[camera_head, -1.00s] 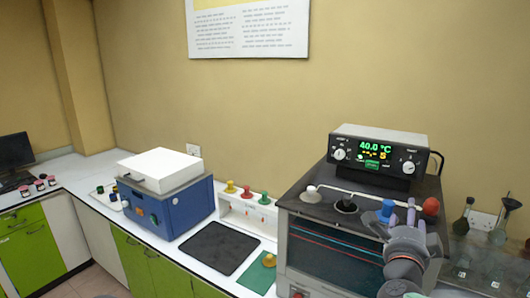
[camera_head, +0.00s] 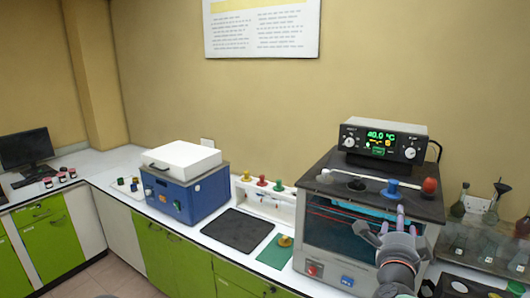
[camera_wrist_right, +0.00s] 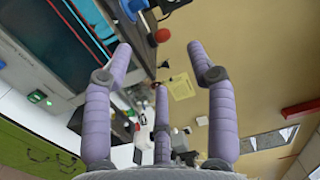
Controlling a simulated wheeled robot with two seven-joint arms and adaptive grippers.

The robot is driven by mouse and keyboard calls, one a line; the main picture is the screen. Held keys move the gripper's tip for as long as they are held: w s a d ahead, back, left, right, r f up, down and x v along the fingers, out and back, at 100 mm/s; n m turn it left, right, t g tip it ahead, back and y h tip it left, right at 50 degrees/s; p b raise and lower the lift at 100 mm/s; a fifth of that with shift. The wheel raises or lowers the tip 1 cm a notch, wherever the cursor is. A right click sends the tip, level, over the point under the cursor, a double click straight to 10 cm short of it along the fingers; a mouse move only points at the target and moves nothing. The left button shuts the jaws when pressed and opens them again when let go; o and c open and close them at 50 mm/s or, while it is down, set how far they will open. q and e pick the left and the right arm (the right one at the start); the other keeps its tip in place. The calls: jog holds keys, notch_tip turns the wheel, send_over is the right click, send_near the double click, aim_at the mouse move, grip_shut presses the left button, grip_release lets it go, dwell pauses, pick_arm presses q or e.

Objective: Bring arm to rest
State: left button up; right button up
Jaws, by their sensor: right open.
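My right gripper (camera_head: 384,228) is in front of the right part of the grey bath machine (camera_head: 340,226). In the right wrist view its purple fingers (camera_wrist_right: 160,75) are spread apart with nothing between them. A blue knob (camera_head: 391,187) and a red knob (camera_head: 429,186) are on the machine's top, just above the fingers in the head view. The machine's display box (camera_head: 382,140) reads 40.0 °C. My left gripper is in neither view.
A blue box with a white lid (camera_head: 187,190) stands on the counter at left. A black mat (camera_head: 238,230) and a green mat (camera_head: 270,252) lie between it and the machine. Glassware (camera_head: 490,238) stands at right. The floor in front is clear.

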jog(key=w+a+f+n+g+y+b, duration=0.1)
jog(key=a+f+n+g+y, duration=0.2)
jog(key=f, duration=0.9)
jog(key=a+f+n+g+y, duration=0.15)
jog(key=a+f+n, duration=0.3)
jog(key=f, duration=0.85)
jog(key=w+a+f+n+g+y+b, duration=0.1)
jog(key=a+f+n+y, duration=0.25)
jog(key=f, duration=0.85)
jog(key=s+a+f+n+g+y, duration=0.1)
jog(key=s+a+f+n+g, duration=0.15)
jog(key=s+f, duration=0.45)
jog(key=s+a+f+n+g+y, duration=0.1)
jog(key=s+a+f+n+g, duration=0.15)
jog(key=f, duration=0.75)
jog(key=s+a+f+n+g+y+b, duration=0.1)
jog(key=s+a+f+g, duration=0.1)
jog(key=s+f, duration=0.4)
jog(key=s+a+f+n+g+y+b, duration=0.1)
jog(key=s+a+f+n+g, duration=0.1)
jog(key=s, duration=0.9)
notch_tip(320, 180, down, 4)
jog(key=shift+s+a+r+n+g, duration=0.15)
jog(key=shift+s+a+n+g, duration=0.2)
jog(key=shift+a+g, duration=0.5)
jog(key=shift+a, duration=0.1)
